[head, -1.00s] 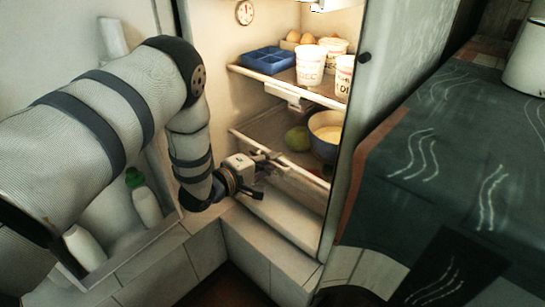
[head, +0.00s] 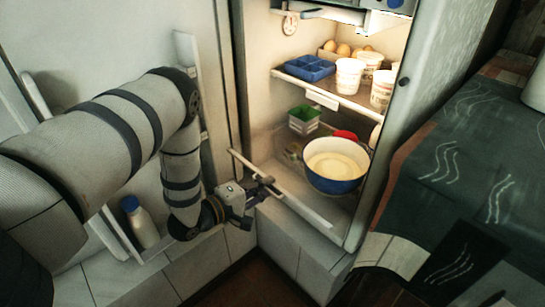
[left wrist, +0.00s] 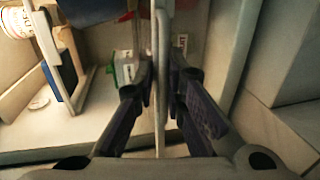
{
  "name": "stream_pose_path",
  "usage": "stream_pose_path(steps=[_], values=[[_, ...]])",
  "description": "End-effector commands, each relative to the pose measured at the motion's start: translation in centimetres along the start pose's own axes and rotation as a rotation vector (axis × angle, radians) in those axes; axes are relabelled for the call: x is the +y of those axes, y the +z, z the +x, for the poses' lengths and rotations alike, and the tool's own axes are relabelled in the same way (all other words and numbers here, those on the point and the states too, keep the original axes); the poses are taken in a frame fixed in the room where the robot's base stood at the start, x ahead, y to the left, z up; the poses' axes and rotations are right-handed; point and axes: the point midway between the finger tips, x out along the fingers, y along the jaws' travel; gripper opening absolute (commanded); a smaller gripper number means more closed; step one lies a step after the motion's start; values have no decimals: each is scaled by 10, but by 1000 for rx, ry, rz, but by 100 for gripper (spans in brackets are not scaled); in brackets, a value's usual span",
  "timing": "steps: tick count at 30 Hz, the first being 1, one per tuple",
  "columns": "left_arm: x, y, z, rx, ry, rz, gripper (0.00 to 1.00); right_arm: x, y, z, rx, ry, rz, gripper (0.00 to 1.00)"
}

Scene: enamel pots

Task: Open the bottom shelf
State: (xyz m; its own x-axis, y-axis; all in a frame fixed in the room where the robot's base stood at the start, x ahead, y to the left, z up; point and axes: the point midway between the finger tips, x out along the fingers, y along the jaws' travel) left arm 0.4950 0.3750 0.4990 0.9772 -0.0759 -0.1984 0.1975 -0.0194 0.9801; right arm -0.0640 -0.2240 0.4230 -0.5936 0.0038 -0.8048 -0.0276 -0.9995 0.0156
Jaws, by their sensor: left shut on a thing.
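The bottom shelf (head: 303,206) of the open fridge shows in the head view as a pale shelf with a thin white front rail. It stands forward, out from the fridge interior. A blue-and-cream bowl (head: 336,183) and a green box (head: 303,120) are in its area. My left gripper (head: 266,189) is at the left part of the front rail. In the left wrist view its dark fingers (left wrist: 155,85) are closed on a thin pale edge of the shelf (left wrist: 160,45), which runs between them. My right gripper is not in view.
An upper shelf (head: 345,97) holds a blue tray (head: 308,68), white tubs (head: 348,76) and eggs. The open door at left holds a blue-capped bottle (head: 140,222). A counter with a dark cloth (head: 450,165) stands at right. Floor shows below the fridge.

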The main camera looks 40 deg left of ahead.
Motion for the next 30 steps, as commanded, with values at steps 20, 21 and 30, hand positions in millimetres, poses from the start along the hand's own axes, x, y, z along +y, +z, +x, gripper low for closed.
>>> stream_pose_path(steps=[20, 21, 30], values=[[-11, 1, -15, -3, -23, -1, 13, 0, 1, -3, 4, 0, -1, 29], [-11, 1, -15, -3, -24, -1, 22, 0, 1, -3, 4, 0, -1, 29], [-7, 1, -14, -1, -13, -1, 26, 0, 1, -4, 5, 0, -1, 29]])
